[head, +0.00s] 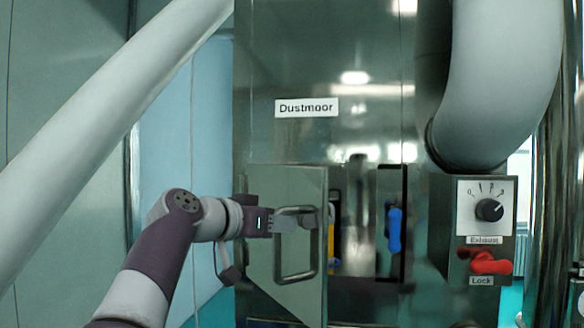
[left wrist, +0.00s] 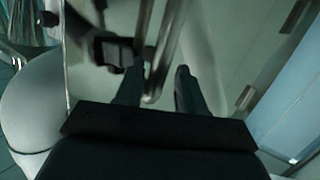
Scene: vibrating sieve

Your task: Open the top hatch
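The hatch door (head: 262,275) is a metal panel on the front of the steel cabinet. It stands swung outward to the left, with an opening showing to its right. Its D-shaped handle (head: 283,270) faces me. My left gripper (head: 305,221) is at the upper part of this handle. In the left wrist view, my left gripper's two dark fingers (left wrist: 157,80) are apart. The handle bar (left wrist: 165,45) passes between them, with a gap to the right finger. My right gripper is not in view.
At the opening are a blue handle-like part (head: 394,230) and a yellow part (head: 336,245). To the right are an exhaust knob (head: 489,210) and a red lock lever (head: 488,263). A thick pipe (head: 500,75) is above them.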

